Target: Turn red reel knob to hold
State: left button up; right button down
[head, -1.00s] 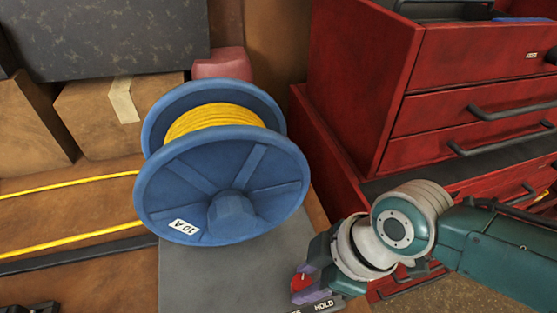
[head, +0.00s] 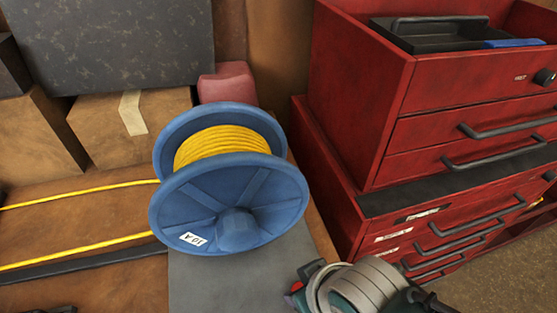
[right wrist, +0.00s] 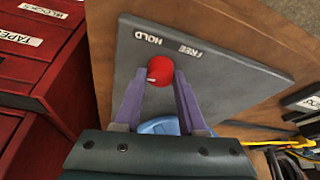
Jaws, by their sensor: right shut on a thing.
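The red knob (right wrist: 160,69) sits on a grey plate (right wrist: 228,72) in the right wrist view, just below the printed words HOLD and FREE. A small pale mark shows on its lower left side; I cannot tell which word the knob is set to. My right gripper (right wrist: 162,80) has its purple fingers on either side of the knob and is shut on it. The blue reel (head: 228,205) with yellow cable (head: 220,146) stands upright at the centre. My left gripper is not in view.
A red drawer cabinet (head: 345,120) stands to the right of the reel. Cardboard boxes (head: 105,140) and a dark speckled block (head: 110,45) are behind on the left. Yellow lines (head: 80,194) run across the wooden surface at left.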

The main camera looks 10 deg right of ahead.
jog(key=shift+m, duration=0.5)
jog(key=shift+c, duration=2.3)
grip_release()
jog(key=a+p+v, duration=0.1)
jog(key=p+v, duration=0.4)
jog(key=v, duration=0.5)
jog(key=shift+d+p, duration=0.35)
